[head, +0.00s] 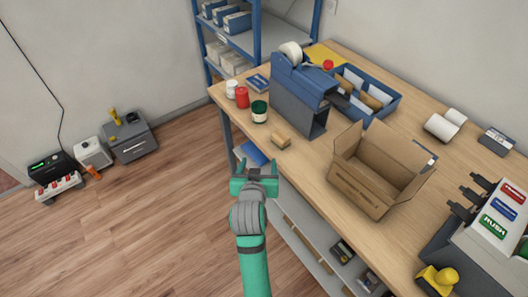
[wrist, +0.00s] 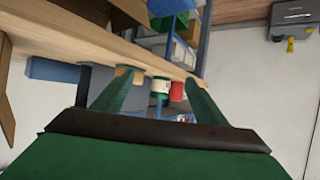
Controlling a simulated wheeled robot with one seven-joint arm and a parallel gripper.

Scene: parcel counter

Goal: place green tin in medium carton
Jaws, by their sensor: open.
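The green tin (head: 259,112), dark green with a pale label, stands upright near the left edge of the counter. It also shows in the wrist view (wrist: 160,86), between my fingers but beyond them. The medium carton (head: 372,182) is a brown open-topped box with its flaps spread, on the counter to the right; its inside looks empty where visible. My gripper (head: 255,171) is open and empty, off the counter's front-left edge, nearer than the tin and apart from it. In the wrist view my gripper's fingers (wrist: 160,80) are spread wide.
A red tin (head: 242,97) and a white tin (head: 231,88) stand close behind the green tin. A blue-grey tape dispenser (head: 300,95) stands right of the tins. The wooden counter's edge (head: 300,180) is near my gripper.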

